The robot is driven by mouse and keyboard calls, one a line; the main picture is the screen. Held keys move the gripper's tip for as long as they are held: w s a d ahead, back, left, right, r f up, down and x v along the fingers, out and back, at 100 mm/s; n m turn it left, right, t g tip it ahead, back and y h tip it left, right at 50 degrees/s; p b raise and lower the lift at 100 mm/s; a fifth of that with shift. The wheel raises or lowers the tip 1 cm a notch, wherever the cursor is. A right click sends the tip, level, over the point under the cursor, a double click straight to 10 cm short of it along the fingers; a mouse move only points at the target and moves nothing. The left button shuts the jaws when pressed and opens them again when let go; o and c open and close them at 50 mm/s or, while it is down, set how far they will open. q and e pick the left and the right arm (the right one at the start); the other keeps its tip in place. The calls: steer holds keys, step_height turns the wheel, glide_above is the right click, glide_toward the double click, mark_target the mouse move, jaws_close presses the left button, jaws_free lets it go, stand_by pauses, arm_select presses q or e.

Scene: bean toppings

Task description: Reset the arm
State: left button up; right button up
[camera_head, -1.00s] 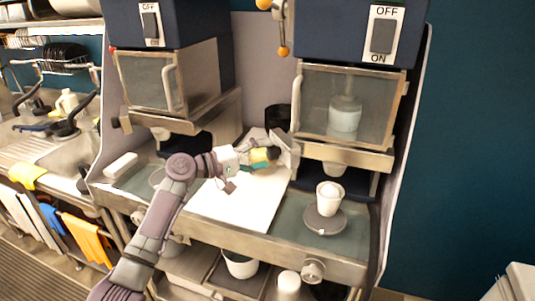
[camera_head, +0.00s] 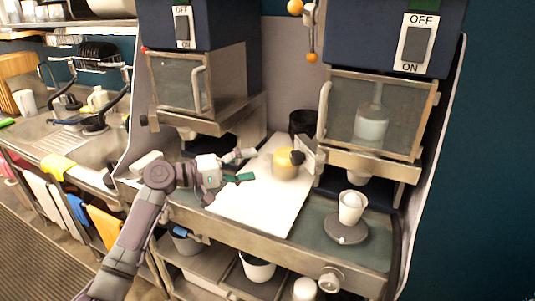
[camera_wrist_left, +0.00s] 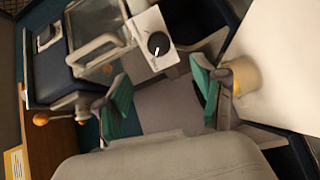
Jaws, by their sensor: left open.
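My left arm comes in from the lower left in the head view. Its gripper (camera_head: 247,166) is open and empty above the white board (camera_head: 262,205), with its two fingers spread toward the right. A yellow container with a dark part (camera_head: 285,165) stands on the board to the right of the fingers, apart from them. In the left wrist view the green-padded fingers (camera_wrist_left: 160,78) are wide apart with nothing between them. The yellow container (camera_wrist_left: 244,76) shows there beside the right finger. My right gripper is in neither view.
Two machines with dark blue tops and glass-fronted boxes (camera_head: 378,120) flank the board. A white cup (camera_head: 351,207) stands on a round grey plate (camera_head: 346,233) at the right. A dark cup (camera_head: 302,123) stands at the back. A sink counter (camera_head: 75,135) lies at the left.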

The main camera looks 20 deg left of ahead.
arm_select(q)
steer(key=s+d+f+m+g+y, duration=0.3)
steer(key=s+d+f, duration=0.2)
steer(key=s+f, duration=0.5)
steer(key=s+d+f+m+g+y, duration=0.3)
steer(key=s+d+f, duration=0.35)
steer(key=f, duration=0.65)
steer(key=s+a+f+m+g+y, duration=0.25)
steer(key=s+y, duration=0.35)
steer(key=s, duration=1.2)
step_height(320, 180, down, 29)
steer(key=s+g+b, duration=0.1)
steer(key=b, duration=0.2)
steer(key=s+a+f+b, duration=0.1)
steer(key=s+f, duration=0.7)
steer(key=f, duration=0.1)
steer(key=s+a+f+g, duration=0.1)
steer(key=s+a+f, duration=0.1)
steer(key=s+f, duration=0.7)
steer(key=shift+a+f+m+y+b, duration=0.25)
steer(key=shift+f+m+y+b, duration=0.1)
steer(key=shift+m+y+b, duration=0.1)
